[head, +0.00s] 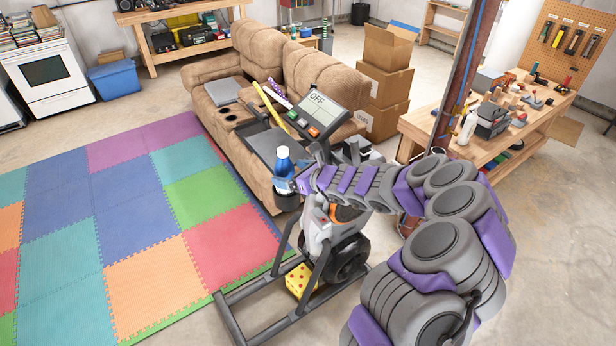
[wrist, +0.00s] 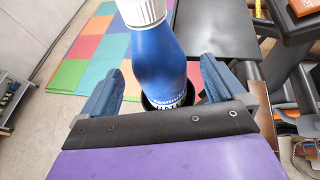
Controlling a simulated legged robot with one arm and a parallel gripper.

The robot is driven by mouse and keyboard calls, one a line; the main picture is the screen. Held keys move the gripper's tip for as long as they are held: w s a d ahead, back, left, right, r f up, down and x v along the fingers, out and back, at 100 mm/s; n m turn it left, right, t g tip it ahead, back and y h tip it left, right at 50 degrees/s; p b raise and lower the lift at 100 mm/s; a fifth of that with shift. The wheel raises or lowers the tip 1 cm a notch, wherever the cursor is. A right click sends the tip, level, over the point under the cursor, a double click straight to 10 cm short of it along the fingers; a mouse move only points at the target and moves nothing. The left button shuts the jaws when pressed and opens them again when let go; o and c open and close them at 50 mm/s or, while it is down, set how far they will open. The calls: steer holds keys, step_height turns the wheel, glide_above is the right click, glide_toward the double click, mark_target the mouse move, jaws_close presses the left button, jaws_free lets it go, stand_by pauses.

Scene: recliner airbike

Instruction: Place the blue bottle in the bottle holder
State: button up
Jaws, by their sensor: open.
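The blue bottle (head: 283,167) with a white cap stands upright beside the exercise bike. In the wrist view the blue bottle (wrist: 158,62) rises between the two spread fingers of my gripper (wrist: 160,88). The fingers stand apart on either side of it, with visible gaps. The bottle's lower end sits inside a black round rim, which looks like the bottle holder (wrist: 190,95). In the head view my gripper (head: 291,186) is at the bottle's lower part, and a dark cup shape (head: 287,203) shows below it. The bottle's base is hidden.
The exercise bike (head: 318,108) with its "OFF" display is close to my gripper. A brown recliner sofa (head: 240,135) stands behind it. A yellow box (head: 299,281) lies low by the bike frame. The coloured foam mat (head: 130,230) at left is clear.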

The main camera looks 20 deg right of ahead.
steer(key=v, duration=0.9)
steer(key=s+a+r+n+g+y, duration=0.2)
steer(key=s+a+r+n, duration=0.25)
steer(key=a+n, duration=0.2)
steer(key=s+a+r+n+g+y, duration=0.2)
steer(key=s+a+r+n, duration=0.1)
steer(key=a+r+n, duration=0.3)
steer(key=s+a+f+n+g+h, duration=0.1)
steer(key=s+a+n+g, duration=0.55)
steer(key=s, duration=0.75)
steer(key=s+d+f+n+g+h, duration=0.1)
steer(key=s+d+n+h, duration=0.4)
steer(key=s, duration=0.5)
steer(key=s+d+f+n+g+h, duration=0.2)
steer(key=s+d+n+h, duration=0.3)
steer(key=s+d, duration=0.3)
steer(key=s+f, duration=0.1)
steer(key=s, duration=0.2)
steer(key=shift+s+n, duration=0.3)
steer(key=shift+s, duration=0.05)
